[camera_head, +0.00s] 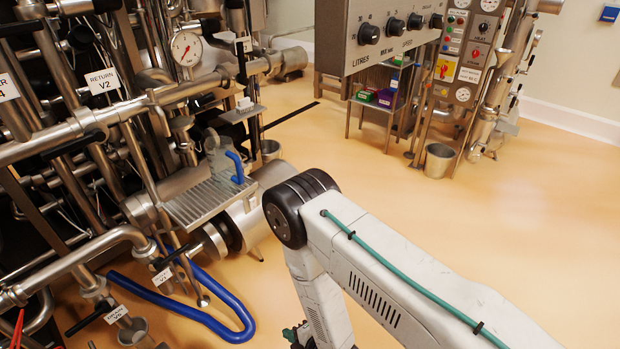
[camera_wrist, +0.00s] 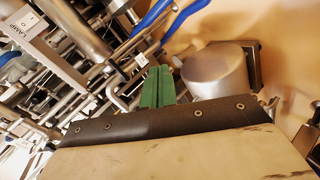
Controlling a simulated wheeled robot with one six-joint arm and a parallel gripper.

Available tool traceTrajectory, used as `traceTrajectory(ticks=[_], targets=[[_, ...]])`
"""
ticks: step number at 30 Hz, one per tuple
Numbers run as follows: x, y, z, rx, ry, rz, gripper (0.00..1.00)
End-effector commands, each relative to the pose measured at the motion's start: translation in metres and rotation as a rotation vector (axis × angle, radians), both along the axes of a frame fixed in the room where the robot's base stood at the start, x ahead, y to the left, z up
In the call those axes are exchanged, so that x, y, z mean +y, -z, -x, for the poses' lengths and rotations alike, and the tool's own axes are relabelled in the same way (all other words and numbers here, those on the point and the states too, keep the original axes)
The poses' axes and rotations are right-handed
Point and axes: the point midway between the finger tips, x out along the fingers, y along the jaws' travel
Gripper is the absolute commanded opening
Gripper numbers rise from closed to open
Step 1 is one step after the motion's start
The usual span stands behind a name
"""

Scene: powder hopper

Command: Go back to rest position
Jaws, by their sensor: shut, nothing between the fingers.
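My gripper (camera_wrist: 157,86) shows in the wrist view as two green fingers side by side, shut with nothing between them. Beyond them are a rounded metal housing (camera_wrist: 215,72), pipework and a blue hose (camera_wrist: 165,16); the fingers appear apart from these. In the head view my white arm reaches in from the lower right and bends down at a dark joint. The fingers cannot be made out clearly there.
A dense pipe rig with valves and a gauge (camera_head: 186,47) fills the left. A grey ribbed tray (camera_head: 200,203) and a blue hose (camera_head: 190,312) lie close to my arm. A control panel (camera_head: 392,25) and bucket (camera_head: 438,160) stand at the back. The orange floor (camera_head: 500,230) at right is clear.

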Motion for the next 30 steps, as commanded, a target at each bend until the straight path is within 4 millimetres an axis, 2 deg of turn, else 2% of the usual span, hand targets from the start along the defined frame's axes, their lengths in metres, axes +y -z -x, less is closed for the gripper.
traceTrajectory(ticks=[3, 6, 8, 11, 17, 21, 26, 30], targets=[[-0.010, 0.009, 0.004, 0.147, 0.056, 0.062, 0.00], [-0.021, 0.008, 0.003, 0.292, 0.139, 0.123, 0.00], [-0.029, 0.000, -0.001, 0.389, 0.212, 0.163, 0.00], [-0.046, -0.026, -0.010, 0.551, 0.364, 0.230, 0.00], [-0.086, -0.102, -0.024, 0.791, 0.680, 0.316, 0.00], [-0.116, -0.165, -0.027, 0.912, 0.889, 0.346, 0.00], [-0.151, -0.240, -0.021, 1.021, 1.114, 0.357, 0.00], [-0.181, -0.304, -0.007, 1.096, 1.295, 0.350, 0.00]])
